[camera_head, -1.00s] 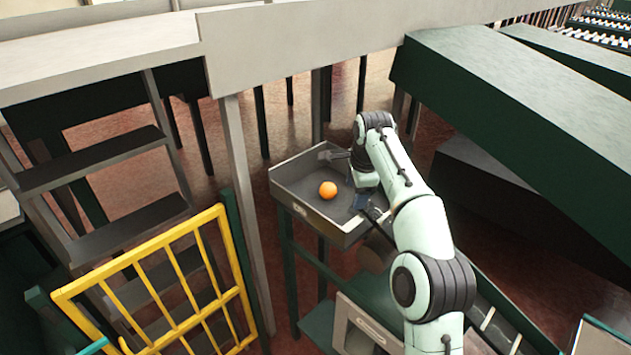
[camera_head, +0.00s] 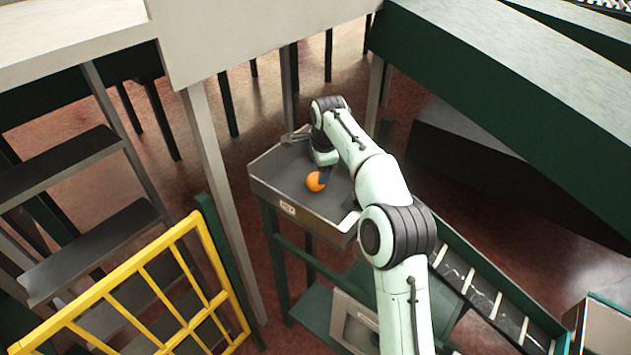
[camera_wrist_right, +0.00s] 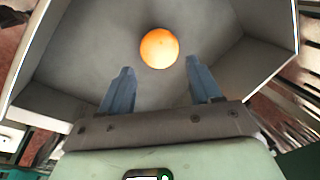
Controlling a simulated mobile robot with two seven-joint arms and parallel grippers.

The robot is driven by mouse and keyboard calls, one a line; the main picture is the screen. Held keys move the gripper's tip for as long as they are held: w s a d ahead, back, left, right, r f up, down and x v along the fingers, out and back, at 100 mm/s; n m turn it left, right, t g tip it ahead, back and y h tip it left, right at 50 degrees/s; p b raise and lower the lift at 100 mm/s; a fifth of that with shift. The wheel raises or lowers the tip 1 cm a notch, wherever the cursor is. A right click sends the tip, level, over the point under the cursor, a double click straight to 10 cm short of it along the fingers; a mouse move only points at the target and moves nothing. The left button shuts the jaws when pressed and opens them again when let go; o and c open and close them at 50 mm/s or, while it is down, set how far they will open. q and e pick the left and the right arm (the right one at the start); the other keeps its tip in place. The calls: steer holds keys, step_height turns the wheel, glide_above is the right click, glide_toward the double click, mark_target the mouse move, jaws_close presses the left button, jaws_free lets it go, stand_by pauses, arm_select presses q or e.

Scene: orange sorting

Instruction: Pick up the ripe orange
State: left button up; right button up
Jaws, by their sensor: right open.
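I cannot tell whether a finger touches the orange. My left gripper does not show.
The tray's raised walls surround the orange on a green stand. A yellow railing (camera_head: 140,290) stands at the lower left, and a roller conveyor (camera_head: 480,290) runs at the lower right. A large dark green beam (camera_head: 500,90) lies to the right of my arm.

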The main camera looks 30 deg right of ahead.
mark_target(312, 183)
steer(key=shift+x, duration=3.05)
steer(key=shift+a, duration=0.1)
steer(key=c, duration=0.7)
